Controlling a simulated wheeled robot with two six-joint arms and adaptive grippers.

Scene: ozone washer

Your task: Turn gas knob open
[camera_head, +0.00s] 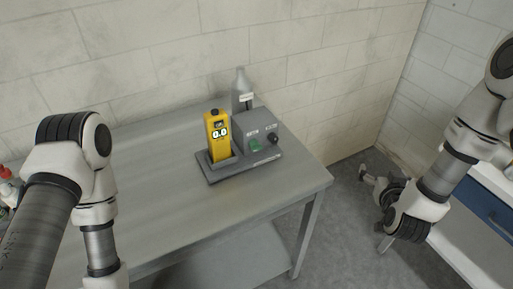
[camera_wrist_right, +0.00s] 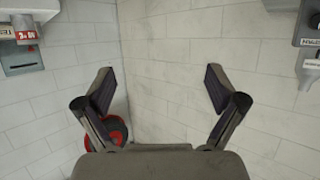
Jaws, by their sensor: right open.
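A grey control box (camera_head: 253,130) stands on the metal table. A small black knob (camera_head: 273,138) is on its front at the right, beside a green switch (camera_head: 255,145). A yellow handheld meter reading 0.0 (camera_head: 218,138) stands left of the box, and a grey bottle (camera_head: 241,88) is behind it. My right gripper (camera_head: 366,174) is beyond the table's right edge, well apart from the knob. In the right wrist view, its fingers (camera_wrist_right: 158,88) are spread with nothing between them. The knob is not seen there. My left gripper is out of view below the left arm.
The metal table (camera_head: 150,195) is largely bare around the unit. A brick wall (camera_head: 180,50) is close behind. A bench with a blue drawer (camera_head: 490,208) stands at the right. The right wrist view shows a red round object (camera_wrist_right: 118,130) and wall-mounted boxes (camera_wrist_right: 20,60).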

